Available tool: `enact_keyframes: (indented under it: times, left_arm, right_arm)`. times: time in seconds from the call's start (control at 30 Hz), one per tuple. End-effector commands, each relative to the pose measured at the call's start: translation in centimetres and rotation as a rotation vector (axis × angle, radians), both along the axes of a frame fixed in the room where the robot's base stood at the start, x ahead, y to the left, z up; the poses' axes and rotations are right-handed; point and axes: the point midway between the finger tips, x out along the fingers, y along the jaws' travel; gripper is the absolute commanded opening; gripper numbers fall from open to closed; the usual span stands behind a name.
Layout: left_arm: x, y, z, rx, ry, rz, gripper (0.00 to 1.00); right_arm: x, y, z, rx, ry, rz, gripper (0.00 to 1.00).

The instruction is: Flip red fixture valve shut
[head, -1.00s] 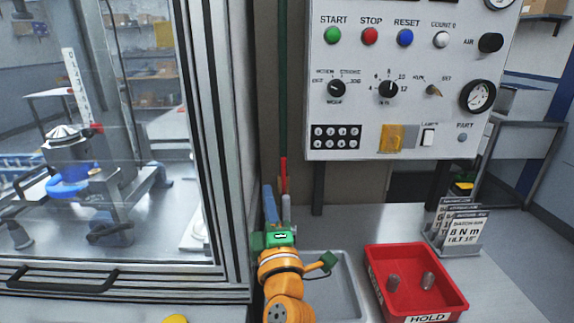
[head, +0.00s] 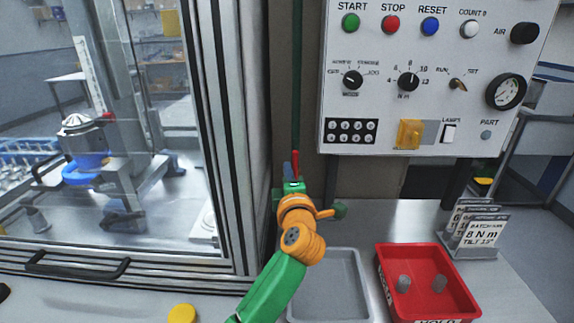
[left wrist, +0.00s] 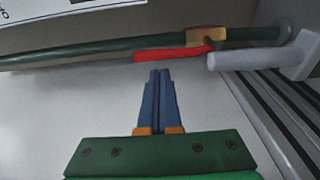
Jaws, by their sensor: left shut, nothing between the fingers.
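The red valve lever (head: 295,160) shows above my left gripper in the head view. In the left wrist view the red lever (left wrist: 172,53) lies along a dark green pipe (left wrist: 100,50), joined at a brass-coloured valve body (left wrist: 206,37). My left gripper (head: 288,168) is shut and empty. In the left wrist view its blue fingertips (left wrist: 160,73) are together just below the lever, with a small gap in the picture; I cannot tell whether they touch. My right gripper is not in view.
A light grey cylinder on a bracket (left wrist: 250,58) sits close right of the lever. A control panel (head: 400,110) hangs at the right. Below are a grey tray (head: 353,280), a red bin (head: 460,300) and sign cards (head: 480,232). A glazed enclosure (head: 240,150) stands left.

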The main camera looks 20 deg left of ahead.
Motion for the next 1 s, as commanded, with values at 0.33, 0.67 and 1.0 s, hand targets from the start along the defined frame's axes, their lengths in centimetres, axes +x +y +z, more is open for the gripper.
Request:
enact_keyframes:
  times: [0.33,0.67,1.0]
  left_arm:
    - [2.1,0.9,0.0,0.000,0.000,0.000,0.00]
    - [2.1,0.9,0.0,0.009,0.003,0.000,0.00]
    - [2.2,0.7,0.2,0.070,0.022,-0.001,0.00]
  right_arm:
    - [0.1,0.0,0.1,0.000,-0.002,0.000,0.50]
    - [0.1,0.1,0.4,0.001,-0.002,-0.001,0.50]
    - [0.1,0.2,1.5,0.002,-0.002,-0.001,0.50]
